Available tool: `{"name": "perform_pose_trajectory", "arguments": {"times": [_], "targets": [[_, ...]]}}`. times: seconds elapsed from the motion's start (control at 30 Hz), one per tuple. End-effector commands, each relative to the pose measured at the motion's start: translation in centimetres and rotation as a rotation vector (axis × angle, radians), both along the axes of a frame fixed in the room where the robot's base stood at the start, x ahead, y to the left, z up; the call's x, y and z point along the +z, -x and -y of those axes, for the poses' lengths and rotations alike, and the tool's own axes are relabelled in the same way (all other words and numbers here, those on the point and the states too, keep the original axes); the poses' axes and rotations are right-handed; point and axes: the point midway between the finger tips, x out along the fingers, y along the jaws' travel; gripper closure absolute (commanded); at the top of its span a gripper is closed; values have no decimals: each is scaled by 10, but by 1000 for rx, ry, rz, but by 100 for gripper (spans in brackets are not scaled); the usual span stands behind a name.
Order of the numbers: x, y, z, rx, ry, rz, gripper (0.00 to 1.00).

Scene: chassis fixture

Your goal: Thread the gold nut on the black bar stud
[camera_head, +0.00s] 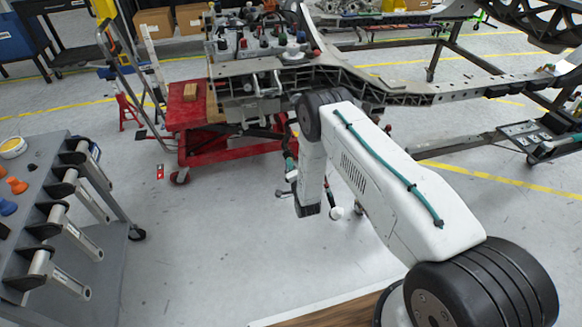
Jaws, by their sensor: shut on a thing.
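My white arm reaches forward over the floor toward the chassis fixture (400,95), and its forearm hangs down at the near side of the frame. My gripper cannot be made out; the forearm hides that spot, and only small dark and white parts show around it. I cannot pick out the gold nut or the black bar stud, nor tell how they stand to each other.
A red lift cart (215,148) stands under the left end of the chassis, with a small brown block (190,91) on it. A grey tool cart (88,255) with protruding arms stands at left.

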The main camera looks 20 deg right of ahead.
Motion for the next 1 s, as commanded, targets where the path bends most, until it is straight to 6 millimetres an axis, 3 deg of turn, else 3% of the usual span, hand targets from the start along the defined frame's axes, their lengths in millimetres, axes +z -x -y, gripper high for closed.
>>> {"name": "perform_pose_trajectory", "arguments": {"times": [0.43, 0.8, 1.0], "targets": [[-1, 2, 0, 0, -88, -3, 100], [0, 1, 0, -1, -586, -5, 100], [0, 1, 0, -1, -658, -6, 100]]}}
